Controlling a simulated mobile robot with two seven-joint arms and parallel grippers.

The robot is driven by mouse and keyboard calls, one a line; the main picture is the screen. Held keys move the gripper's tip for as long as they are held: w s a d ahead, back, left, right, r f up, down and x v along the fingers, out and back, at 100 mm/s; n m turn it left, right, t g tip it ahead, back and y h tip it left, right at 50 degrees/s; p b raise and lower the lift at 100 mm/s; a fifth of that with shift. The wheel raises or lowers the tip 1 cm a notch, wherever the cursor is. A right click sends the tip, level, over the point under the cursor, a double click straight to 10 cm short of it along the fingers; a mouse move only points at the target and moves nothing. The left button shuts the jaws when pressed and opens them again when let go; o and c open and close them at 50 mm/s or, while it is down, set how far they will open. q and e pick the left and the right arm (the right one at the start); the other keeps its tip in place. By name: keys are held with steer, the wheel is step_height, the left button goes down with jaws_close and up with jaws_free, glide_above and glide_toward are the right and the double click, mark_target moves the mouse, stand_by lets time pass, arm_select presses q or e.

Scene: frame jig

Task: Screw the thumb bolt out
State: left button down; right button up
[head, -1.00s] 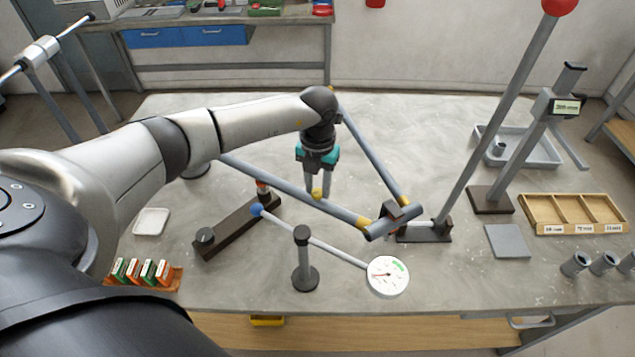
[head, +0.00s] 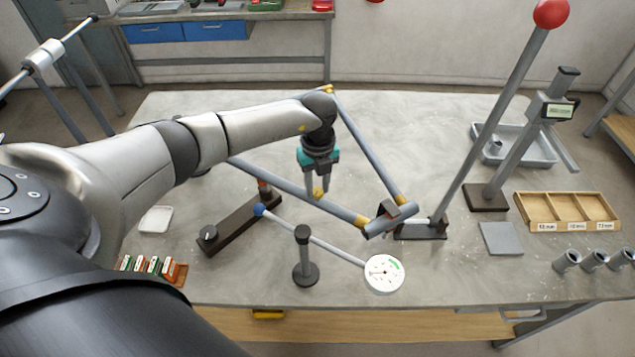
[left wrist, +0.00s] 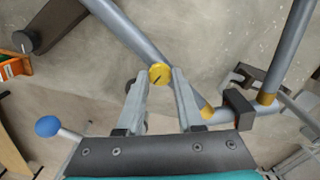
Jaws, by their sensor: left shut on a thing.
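The thumb bolt has a yellow round head (left wrist: 160,74) with a dark line across it in the left wrist view. It sits at a grey tube of the frame (head: 290,186); the bolt also shows in the head view (head: 318,194). My left gripper (head: 318,191) points down at it from above, and its two fingers (left wrist: 160,80) are shut on the bolt head, one on each side. The frame tube runs past just beyond the fingertips. The bolt's shank is hidden beneath the head, so I cannot tell how deep it is. My right gripper is not in view.
A tall lever with a red knob (head: 551,13) rises at right. A wooden tray (head: 567,226) lies at the right.

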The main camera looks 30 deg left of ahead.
mark_target(318, 192)
arm_select(q)
steer(key=shift+s+f, duration=0.15)
stand_by(0.4)
steer(key=c, duration=0.5)
jaws_free()
step_height(318, 192, up, 15)
steer(key=shift+r+b, duration=0.2)
steer(key=shift+b, duration=0.35)
